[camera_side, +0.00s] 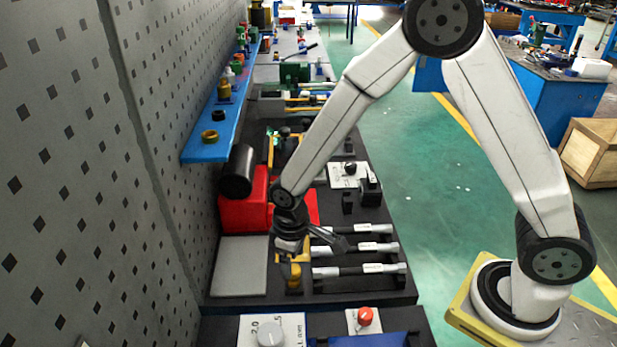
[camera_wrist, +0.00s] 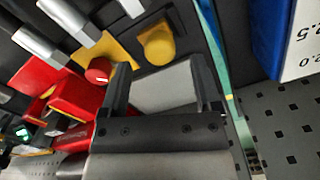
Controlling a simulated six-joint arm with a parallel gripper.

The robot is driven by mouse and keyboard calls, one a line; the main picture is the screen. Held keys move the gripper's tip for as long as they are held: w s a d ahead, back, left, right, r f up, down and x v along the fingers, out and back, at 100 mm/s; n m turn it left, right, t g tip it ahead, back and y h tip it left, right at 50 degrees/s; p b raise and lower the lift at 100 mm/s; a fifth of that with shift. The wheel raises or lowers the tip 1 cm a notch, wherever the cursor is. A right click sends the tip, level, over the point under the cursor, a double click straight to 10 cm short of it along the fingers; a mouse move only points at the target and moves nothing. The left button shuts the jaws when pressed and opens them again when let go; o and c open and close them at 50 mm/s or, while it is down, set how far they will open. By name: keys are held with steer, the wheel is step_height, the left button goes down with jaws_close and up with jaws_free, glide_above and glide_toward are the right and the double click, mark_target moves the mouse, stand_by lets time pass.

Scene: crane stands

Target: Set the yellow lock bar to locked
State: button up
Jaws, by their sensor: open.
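My gripper (camera_side: 290,246) hangs over the near end of the bench in the side view. In the wrist view its two fingers (camera_wrist: 160,66) stand apart with nothing between them. A rounded yellow part (camera_side: 294,276) sits just below and in front of my gripper; it also shows beyond the fingertips in the wrist view (camera_wrist: 157,44). A yellow plate (camera_wrist: 117,52) lies beside it, near a red round knob (camera_wrist: 97,70). A thin yellow bar (camera_side: 270,150) stands farther back. I cannot tell which yellow part is the lock bar, or its setting.
A grey plate (camera_side: 240,266) lies left of my gripper. A red block (camera_side: 242,210) with a black cylinder (camera_side: 237,170) stands behind. Silver-and-black bars (camera_side: 357,269) lie to the right. A blue shelf (camera_side: 215,130) juts from the patterned wall. A dial panel (camera_side: 272,331) is nearest the camera.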

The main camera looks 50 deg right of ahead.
mark_target(294, 273)
steer(key=shift+f, duration=1.4)
jaws_close()
stand_by(0.5)
